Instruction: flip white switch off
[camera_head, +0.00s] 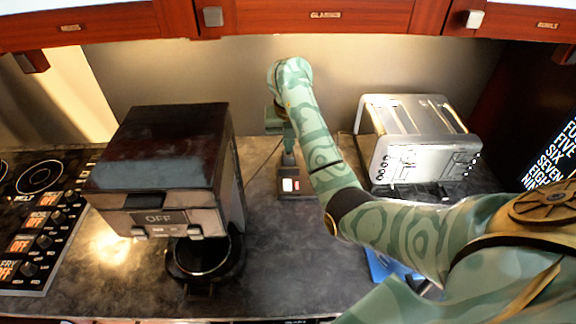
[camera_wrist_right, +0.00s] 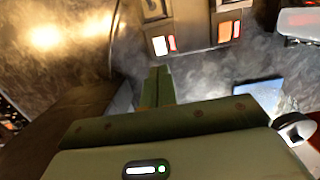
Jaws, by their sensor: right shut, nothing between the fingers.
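A small dark switch box (camera_head: 298,194) with a white light and a red light stands on the counter in the middle of the head view. In the right wrist view a switch panel (camera_wrist_right: 165,28) with a white and a red light shows at the top, just beyond my fingertips. A second panel (camera_wrist_right: 229,15) with similar lights is to its right. My right gripper (camera_head: 287,152) is shut and empty, pointing down above the far part of the box. Its fingers also show in the wrist view (camera_wrist_right: 157,82). I cannot tell whether they touch the switch. My left gripper is out of view.
A dark coffee machine (camera_head: 165,150) stands left of the box, with a stove panel (camera_head: 40,230) beyond it. A silver toaster (camera_head: 415,130) stands to the right. A blue object (camera_head: 385,265) is partly under my right arm. Red cabinets (camera_head: 320,18) hang overhead. Counter before the box is clear.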

